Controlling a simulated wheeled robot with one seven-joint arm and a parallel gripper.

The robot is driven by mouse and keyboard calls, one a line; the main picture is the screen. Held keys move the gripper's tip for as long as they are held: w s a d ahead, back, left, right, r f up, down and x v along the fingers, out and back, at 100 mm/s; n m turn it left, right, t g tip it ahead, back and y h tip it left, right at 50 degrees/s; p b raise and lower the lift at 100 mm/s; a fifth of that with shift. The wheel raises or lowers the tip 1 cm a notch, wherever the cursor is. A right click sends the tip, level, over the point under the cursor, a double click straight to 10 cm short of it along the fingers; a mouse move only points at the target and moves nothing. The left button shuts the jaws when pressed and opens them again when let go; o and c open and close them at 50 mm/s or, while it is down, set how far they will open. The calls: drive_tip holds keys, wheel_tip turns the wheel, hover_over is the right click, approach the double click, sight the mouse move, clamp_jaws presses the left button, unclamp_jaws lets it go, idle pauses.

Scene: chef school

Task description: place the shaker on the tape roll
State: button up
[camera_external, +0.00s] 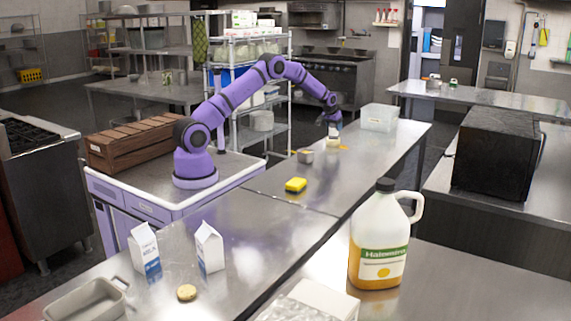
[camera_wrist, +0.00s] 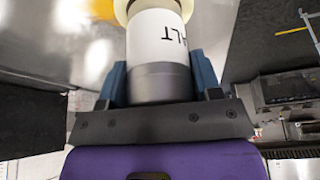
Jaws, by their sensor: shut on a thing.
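My gripper (camera_external: 330,119) is shut on the shaker (camera_external: 333,131), above the far part of the long steel counter. In the wrist view the shaker (camera_wrist: 160,40) is a white cylinder with a grey end and the letters "ALT", between my blue fingers (camera_wrist: 160,83). The cream tape roll (camera_external: 333,144) is on the counter right below the shaker. In the wrist view a cream rim (camera_wrist: 122,10) shows at the shaker's far end. I cannot tell whether the shaker touches the roll.
A small metal cup (camera_external: 305,156) stands left of the tape roll, and an orange patch (camera_external: 343,147) lies to its right. A clear bin (camera_external: 379,117) stands behind. A yellow sponge (camera_external: 296,185) and a juice jug (camera_external: 380,245) are nearer.

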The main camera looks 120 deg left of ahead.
drive_tip(key=shift+f, duration=0.1)
drive_tip(key=o, duration=1)
drive_tip(key=v, duration=1.2)
drive_tip(key=shift+a, duration=0.1)
drive_tip(key=shift+r, duration=0.25)
